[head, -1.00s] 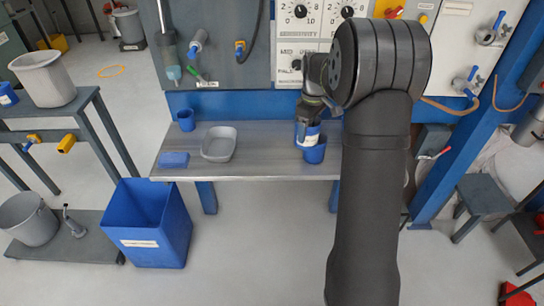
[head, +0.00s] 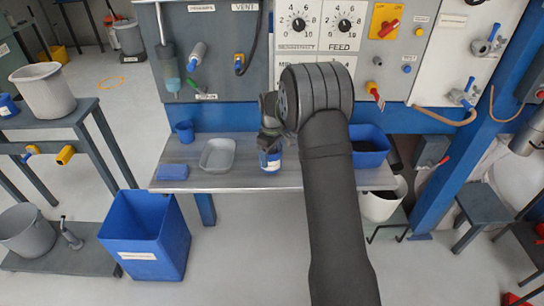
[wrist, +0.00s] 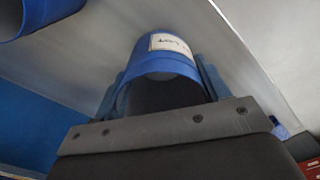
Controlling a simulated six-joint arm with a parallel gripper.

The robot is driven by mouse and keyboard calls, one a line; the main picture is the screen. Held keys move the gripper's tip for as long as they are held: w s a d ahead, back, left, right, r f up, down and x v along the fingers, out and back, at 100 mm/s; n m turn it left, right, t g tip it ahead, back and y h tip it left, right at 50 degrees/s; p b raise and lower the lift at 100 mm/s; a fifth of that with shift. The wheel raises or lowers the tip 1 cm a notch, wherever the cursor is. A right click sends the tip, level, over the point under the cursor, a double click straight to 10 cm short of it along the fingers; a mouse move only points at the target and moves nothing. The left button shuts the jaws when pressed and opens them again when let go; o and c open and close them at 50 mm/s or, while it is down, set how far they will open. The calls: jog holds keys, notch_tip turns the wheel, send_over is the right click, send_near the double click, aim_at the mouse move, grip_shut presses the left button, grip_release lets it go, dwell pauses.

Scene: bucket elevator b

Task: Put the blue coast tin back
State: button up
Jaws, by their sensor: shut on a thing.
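A blue tin with a white label (head: 270,161) is between the fingers of my gripper (head: 270,147), over the middle of the steel bench in the head view. In the wrist view the same tin (wrist: 165,60) fills the gap between the blue-grey fingers of my gripper (wrist: 165,85), its round open end towards me. I cannot read its label surely. Whether its base touches the bench is not clear. Part of another blue vessel (wrist: 35,14) shows at the upper left of the wrist view. A small blue cup (head: 185,131) stands at the back left of the bench.
A grey tray (head: 217,154) and a blue block (head: 172,172) are on the bench (head: 235,181) left of the tin. A blue bin (head: 370,147) with dark contents is at the right, partly behind my arm. A control panel (head: 305,30) rises behind.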

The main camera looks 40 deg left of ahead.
jog(key=shift+f, duration=0.5)
jog(key=shift+f, duration=0.15)
jog(key=o, duration=1.4)
notch_tip(320, 180, up, 12)
jog(key=shift+r, duration=0.2)
jog(key=shift+f, duration=0.15)
notch_tip(320, 180, down, 12)
jog(key=shift+r, duration=1.95)
